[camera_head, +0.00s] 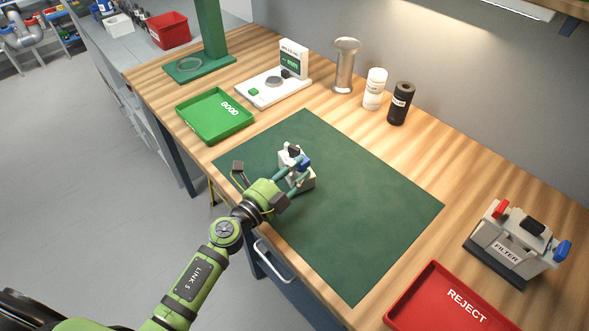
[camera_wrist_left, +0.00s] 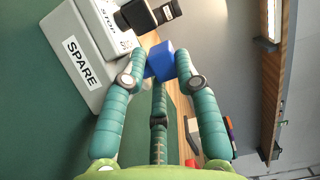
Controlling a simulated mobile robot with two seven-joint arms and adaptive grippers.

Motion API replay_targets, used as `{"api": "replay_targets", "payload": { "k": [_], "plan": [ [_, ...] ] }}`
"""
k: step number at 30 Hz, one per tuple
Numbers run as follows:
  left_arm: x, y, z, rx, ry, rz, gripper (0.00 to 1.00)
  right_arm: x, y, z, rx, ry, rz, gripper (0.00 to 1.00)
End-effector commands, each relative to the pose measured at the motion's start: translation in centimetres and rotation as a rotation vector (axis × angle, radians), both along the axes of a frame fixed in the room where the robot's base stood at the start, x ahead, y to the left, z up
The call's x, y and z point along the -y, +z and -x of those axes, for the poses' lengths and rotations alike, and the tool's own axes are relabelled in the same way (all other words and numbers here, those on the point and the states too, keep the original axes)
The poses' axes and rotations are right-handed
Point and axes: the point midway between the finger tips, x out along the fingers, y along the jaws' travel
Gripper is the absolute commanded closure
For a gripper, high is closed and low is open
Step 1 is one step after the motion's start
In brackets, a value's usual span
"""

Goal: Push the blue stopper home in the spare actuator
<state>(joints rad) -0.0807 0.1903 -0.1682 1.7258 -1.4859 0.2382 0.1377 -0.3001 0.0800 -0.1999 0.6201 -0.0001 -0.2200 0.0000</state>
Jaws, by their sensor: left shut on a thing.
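The spare actuator (camera_head: 287,158), a pale grey block with a black part on top, stands on the green mat. In the left wrist view it (camera_wrist_left: 88,50) is at the upper left, labelled SPARE. The blue stopper (camera_head: 305,162) is at the actuator's right side. In the left wrist view the stopper (camera_wrist_left: 160,60) is a blue block between the fingertips, close beside the actuator. My left gripper (camera_head: 301,167), with green ribbed fingers, is shut on it. The stopper's inner end is hidden, so how deep it sits cannot be told. My right gripper is out of view.
The green GOOD tray (camera_head: 213,117) and a white scale-like device (camera_head: 272,91) stand beyond the mat (camera_head: 370,215). The FILTER unit (camera_head: 512,240) and the red REJECT tray (camera_head: 450,300) are at the right. Much of the mat is clear.

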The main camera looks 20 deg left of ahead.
Motion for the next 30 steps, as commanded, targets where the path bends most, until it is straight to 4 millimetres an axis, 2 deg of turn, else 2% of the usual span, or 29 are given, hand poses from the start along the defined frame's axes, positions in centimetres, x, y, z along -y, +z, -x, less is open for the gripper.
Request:
{"api": "replay_targets", "payload": {
  "k": [7,8,9,26,30],
  "plan": [
    [0.0,-0.9,0.0,-0.001,0.0,-0.002,1.0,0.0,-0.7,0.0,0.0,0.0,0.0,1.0],
    [0.0,-0.7,0.0,-0.001,0.0,-0.002,0.57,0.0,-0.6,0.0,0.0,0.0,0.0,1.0],
    [0.0,-0.7,0.0,-0.002,0.0,-0.002,0.42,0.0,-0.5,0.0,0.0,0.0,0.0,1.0],
    [0.0,-1.3,0.3,-0.013,-0.002,-0.003,0.42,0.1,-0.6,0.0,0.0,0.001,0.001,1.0],
    [-0.4,-1.4,1.1,-0.014,-0.002,-0.002,0.42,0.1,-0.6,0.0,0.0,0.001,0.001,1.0]
  ]
}}
